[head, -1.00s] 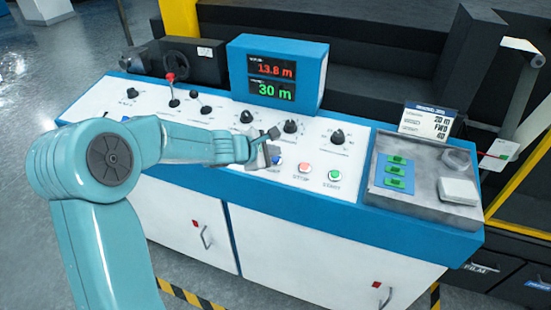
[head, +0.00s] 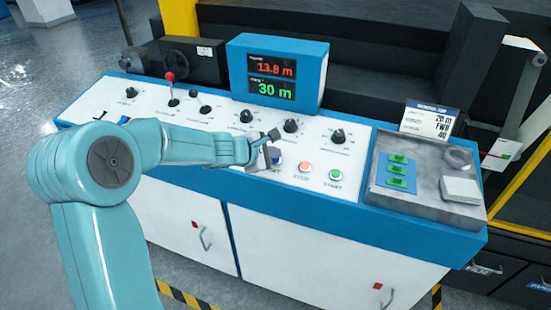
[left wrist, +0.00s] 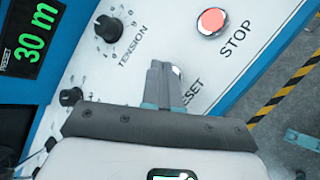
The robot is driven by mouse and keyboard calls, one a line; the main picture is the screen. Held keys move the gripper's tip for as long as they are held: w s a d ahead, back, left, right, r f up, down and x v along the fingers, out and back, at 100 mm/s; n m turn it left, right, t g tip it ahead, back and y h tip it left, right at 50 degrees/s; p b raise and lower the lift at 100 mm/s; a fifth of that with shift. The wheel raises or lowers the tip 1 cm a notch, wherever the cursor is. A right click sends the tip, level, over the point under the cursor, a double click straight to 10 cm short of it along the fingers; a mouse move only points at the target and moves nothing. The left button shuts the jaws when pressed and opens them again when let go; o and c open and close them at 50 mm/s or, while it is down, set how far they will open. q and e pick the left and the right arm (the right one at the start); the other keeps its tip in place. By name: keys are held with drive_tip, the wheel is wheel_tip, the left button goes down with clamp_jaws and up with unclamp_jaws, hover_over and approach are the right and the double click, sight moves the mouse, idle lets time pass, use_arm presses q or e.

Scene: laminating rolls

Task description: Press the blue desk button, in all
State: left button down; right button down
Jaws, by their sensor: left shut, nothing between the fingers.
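The blue button (head: 277,157) is on the white sloping desk panel, left of the red STOP button (head: 305,167) and the green START button (head: 335,174). My left gripper (head: 272,142) is shut and empty, right at the blue button, and covers part of it. In the left wrist view the shut fingers (left wrist: 161,72) lie over the RESET label's button, with only a bit of its metal rim showing beside them. I cannot tell whether the fingertips touch the button. My right gripper is not in view.
Black knobs (head: 290,125) stand behind the buttons. A blue display box (head: 317,72) reads 13.8 m and 30 m. A red-topped lever (head: 171,88) is at the left. A grey tray (head: 384,193) with green items is on the right of the desk.

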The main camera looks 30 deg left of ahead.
use_arm(q)
drive_tip(key=shift+f, duration=0.25)
drive_tip(key=shift+r, duration=0.1)
idle(0.3)
drive_tip(key=shift+s+r+p, duration=0.15)
drive_tip(key=shift+r+p, duration=0.3)
drive_tip(key=shift+r, duration=0.3)
drive_tip(key=r+p, duration=0.2)
drive_tip(key=r, duration=0.1)
drive_tip(key=r+p, duration=0.2)
drive_tip(key=shift+s+d, duration=0.15)
drive_tip(key=shift+s, duration=0.25)
drive_tip(key=shift+f, duration=0.1)
idle(0.4)
